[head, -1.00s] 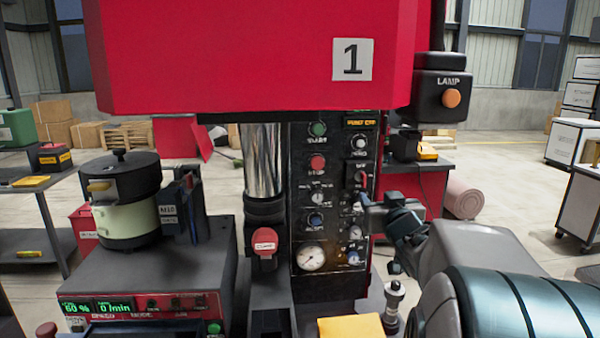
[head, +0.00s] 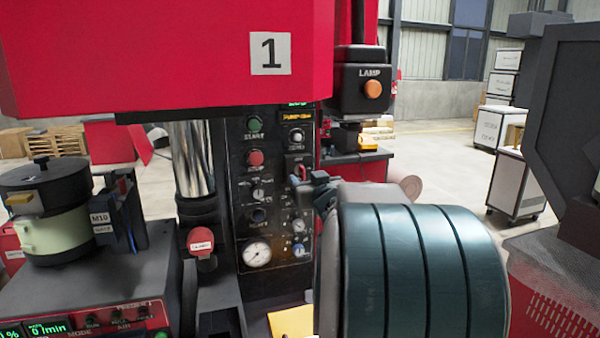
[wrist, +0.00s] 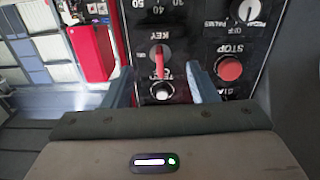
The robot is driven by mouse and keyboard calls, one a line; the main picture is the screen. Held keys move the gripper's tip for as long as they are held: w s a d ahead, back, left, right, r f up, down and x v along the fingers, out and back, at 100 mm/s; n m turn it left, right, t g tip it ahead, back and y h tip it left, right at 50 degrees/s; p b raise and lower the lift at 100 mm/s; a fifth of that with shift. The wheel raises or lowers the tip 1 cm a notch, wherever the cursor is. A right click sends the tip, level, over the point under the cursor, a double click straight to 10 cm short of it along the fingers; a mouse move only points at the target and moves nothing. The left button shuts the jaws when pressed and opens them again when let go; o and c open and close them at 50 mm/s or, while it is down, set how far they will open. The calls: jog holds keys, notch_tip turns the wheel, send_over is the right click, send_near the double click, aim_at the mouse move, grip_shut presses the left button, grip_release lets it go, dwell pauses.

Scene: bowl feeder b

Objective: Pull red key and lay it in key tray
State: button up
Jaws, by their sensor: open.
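The red key (wrist: 158,54) sits in the switch marked KEY on the black control panel (wrist: 191,53). In the head view the red key (head: 302,171) shows only as a small bit of red just above my gripper (head: 303,185). In the wrist view my gripper (wrist: 161,73) is open and empty, with one finger to each side of the key and pointing at the panel. I cannot tell whether the fingers reach past the key's head. I cannot make out the key tray in either view.
A red STOP button (wrist: 229,69) sits right of the fingers in the wrist view, and a white-capped knob (wrist: 161,91) is just below the key.

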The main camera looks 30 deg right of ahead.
aim_at(304, 175)
jog(key=shift+x, duration=1.8)
grip_shut()
jog(key=shift+s, duration=0.1)
jog(key=shift+v, duration=2.9)
